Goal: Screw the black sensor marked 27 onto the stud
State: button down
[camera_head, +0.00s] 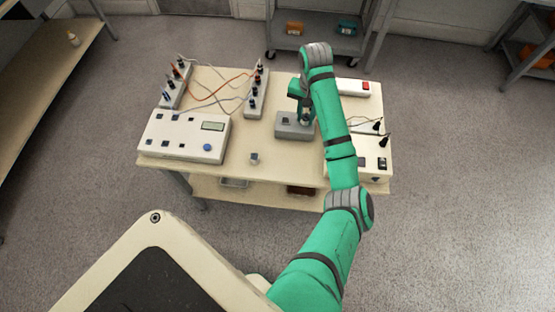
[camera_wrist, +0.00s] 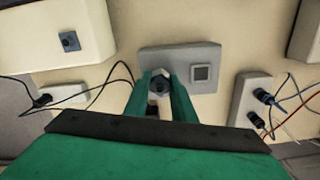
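My gripper (camera_head: 305,117) points down over the grey block (camera_head: 286,133) on the table. In the wrist view the two green fingers (camera_wrist: 160,92) stand close on both sides of a dark hexagonal sensor (camera_wrist: 160,81) and appear to grip it. No number can be read on it. I cannot tell whether the sensor touches the block.
A small grey cube-like piece (camera_head: 254,158) sits near the table's front edge. A control box (camera_head: 160,142) stands left, and a beige instrument (camera_head: 343,171) stands right.

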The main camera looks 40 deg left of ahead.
jog(key=shift+a+m, duration=0.2)
jog(key=shift+m, duration=1.8)
jog(key=shift+r+m, duration=0.1)
jog(key=shift+m, duration=1.8)
jog(key=shift+a, duration=0.1)
jog(key=m, duration=0.4)
jog(key=m, duration=0.4)
